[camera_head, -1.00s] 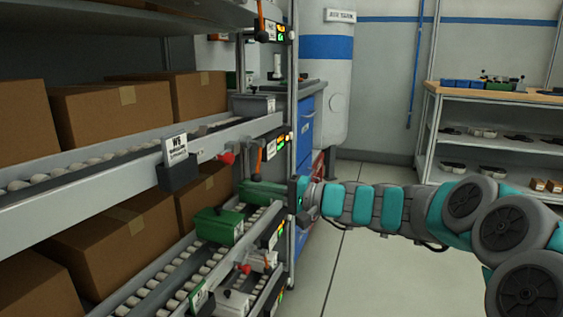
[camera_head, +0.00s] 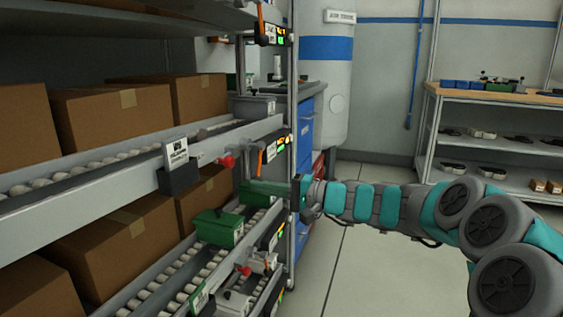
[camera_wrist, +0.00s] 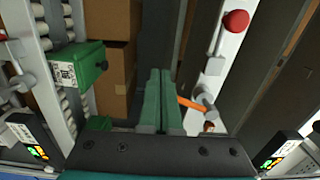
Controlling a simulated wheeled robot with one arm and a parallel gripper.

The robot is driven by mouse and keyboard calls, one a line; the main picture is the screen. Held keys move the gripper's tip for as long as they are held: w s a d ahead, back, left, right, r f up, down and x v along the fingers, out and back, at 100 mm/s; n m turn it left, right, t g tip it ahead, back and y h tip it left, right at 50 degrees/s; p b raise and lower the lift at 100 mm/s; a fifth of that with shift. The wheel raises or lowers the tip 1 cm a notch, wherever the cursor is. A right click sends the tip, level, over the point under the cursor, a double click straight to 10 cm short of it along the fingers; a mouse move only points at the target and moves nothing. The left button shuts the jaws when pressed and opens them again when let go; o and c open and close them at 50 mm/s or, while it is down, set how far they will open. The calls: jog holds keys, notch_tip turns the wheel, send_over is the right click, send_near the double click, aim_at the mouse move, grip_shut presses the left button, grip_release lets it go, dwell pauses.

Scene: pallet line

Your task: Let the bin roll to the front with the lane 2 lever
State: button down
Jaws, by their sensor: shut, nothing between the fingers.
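My gripper (camera_head: 252,187) is at the front of the rack, its green fingers pointing left into the gap below the middle lane. In the wrist view its two fingers (camera_wrist: 160,98) are together and empty. An orange lever (camera_wrist: 192,103) lies just right of the fingertips there; I cannot tell whether they touch. In the head view an orange lever (camera_head: 271,149) shows above the gripper, at the middle lane's front. A green bin (camera_head: 218,228) sits on the lower roller lane, and also shows left of the fingers (camera_wrist: 88,66). The lane numbers are unreadable.
Cardboard boxes (camera_head: 112,118) fill the lanes behind. A red knob (camera_head: 227,161) sticks out from the middle rail (camera_head: 110,180). The rack's front post (camera_head: 292,90) stands close to my wrist. The floor (camera_head: 370,270) to the right is open, with a shelf (camera_head: 490,150) beyond.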

jog(key=shift+w+d+p, duration=0.8)
jog(key=shift+w+d, duration=0.05)
jog(key=shift+w, duration=1.55)
jog(key=s+b+v, duration=0.1)
jog(key=v, duration=0.7)
jog(key=shift+a, duration=0.15)
jog(key=shift+s+a+r, duration=0.1)
jog(key=shift+s, duration=0.1)
jog(key=s+a+f+n+g+h+p, duration=0.1)
jog(key=s+a+f+n+g+h, duration=0.15)
jog(key=s, duration=0.55)
jog(key=s+a+f+n+g+h, duration=0.1)
jog(key=s+a+f+g+h, duration=0.15)
jog(key=s, duration=0.55)
jog(key=s+a+f+n+g+h+p, duration=0.1)
jog(key=s+a+g+h, duration=0.15)
jog(key=s, duration=0.55)
jog(key=s+d+f+h+p, duration=0.1)
jog(key=s+d+f+h, duration=0.3)
jog(key=s+d, duration=0.5)
jog(key=s+d+f+h+p, duration=0.1)
jog(key=s+d+f+h, duration=0.4)
jog(key=s+d, duration=0.4)
jog(key=s, duration=0.2)
jog(key=shift+s+d+f+p, duration=0.3)
jog(key=shift+s+d+p, duration=0.05)
jog(key=shift+s, duration=0.05)
